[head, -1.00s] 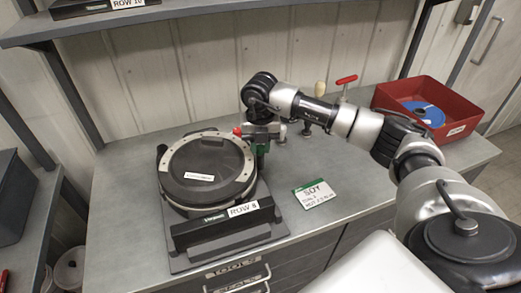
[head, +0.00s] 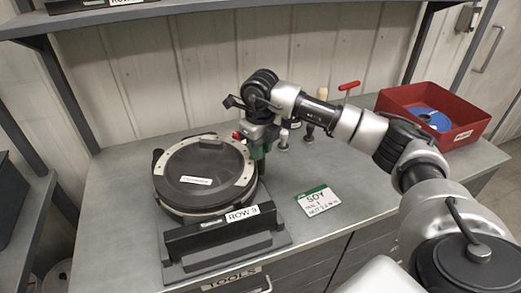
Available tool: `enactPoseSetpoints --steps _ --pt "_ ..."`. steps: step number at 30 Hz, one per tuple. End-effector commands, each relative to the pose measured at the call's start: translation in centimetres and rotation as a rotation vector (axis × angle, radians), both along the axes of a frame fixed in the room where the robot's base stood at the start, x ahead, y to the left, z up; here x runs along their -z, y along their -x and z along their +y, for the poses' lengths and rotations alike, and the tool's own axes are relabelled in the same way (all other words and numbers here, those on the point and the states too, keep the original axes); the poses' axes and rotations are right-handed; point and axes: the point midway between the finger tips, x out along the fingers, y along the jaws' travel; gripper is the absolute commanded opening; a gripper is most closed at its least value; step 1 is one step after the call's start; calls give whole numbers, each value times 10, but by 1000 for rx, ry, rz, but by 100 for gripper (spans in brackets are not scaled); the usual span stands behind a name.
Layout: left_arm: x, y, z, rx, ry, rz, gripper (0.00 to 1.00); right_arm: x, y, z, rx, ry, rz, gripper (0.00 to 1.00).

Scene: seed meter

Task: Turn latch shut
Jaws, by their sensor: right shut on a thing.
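My right gripper (head: 258,153) points down at that edge and is shut on the latch, whose body is mostly hidden by the fingers and wrist. My left gripper is out of view.
A SOY card (head: 318,201) lies on the bench right of the meter. A red bin (head: 462,133) with a blue disc (head: 433,119) stands at the back right. A red-handled tool (head: 348,85) stands behind my arm. The bench (head: 350,245) is clear in front of the card.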

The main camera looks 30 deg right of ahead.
Motion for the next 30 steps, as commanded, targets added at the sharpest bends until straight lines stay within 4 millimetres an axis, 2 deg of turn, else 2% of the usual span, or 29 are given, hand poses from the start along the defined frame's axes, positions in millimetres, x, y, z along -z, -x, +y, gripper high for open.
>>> enactPoseSetpoints --steps 18,19,24,30 --pt "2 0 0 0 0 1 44 -2 0 0 -44 -1 -3 0" --pt "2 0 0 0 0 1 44 -1 0 0 -43 -1 -3 25" --pt "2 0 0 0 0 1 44 -1 0 0 -43 0 -2 50" --pt "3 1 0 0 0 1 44 0 0 0 -43 0 -1 50"
